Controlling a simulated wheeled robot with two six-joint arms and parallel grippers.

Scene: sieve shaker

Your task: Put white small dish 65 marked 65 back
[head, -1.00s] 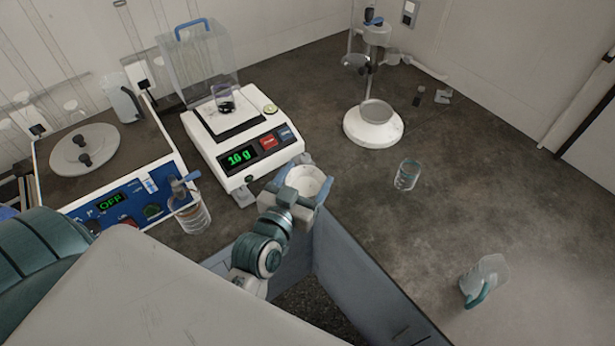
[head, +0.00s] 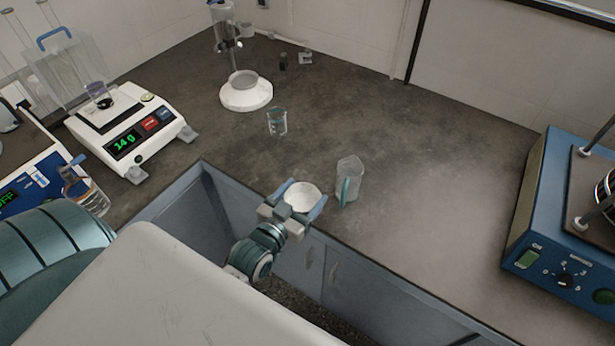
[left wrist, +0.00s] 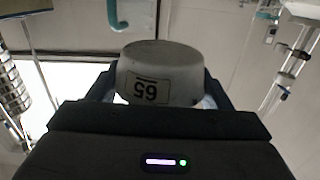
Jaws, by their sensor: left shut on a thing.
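The white small dish (head: 301,197) is held between the fingers of my left gripper (head: 296,203), at the front edge of the counter in the head view. In the left wrist view the dish (left wrist: 158,62) sits between the dark fingers, and its label reads 65, upside down in the picture. My left gripper is shut on the dish. From the head view the dish looks empty. My right gripper is not in view.
A clear jug with a teal handle (head: 348,181) stands just right of the dish. A small glass beaker (head: 277,122) stands farther back. The balance (head: 130,125) reads 14 g at the left. A blue sieve shaker (head: 550,210) is at the right. The counter's middle right is clear.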

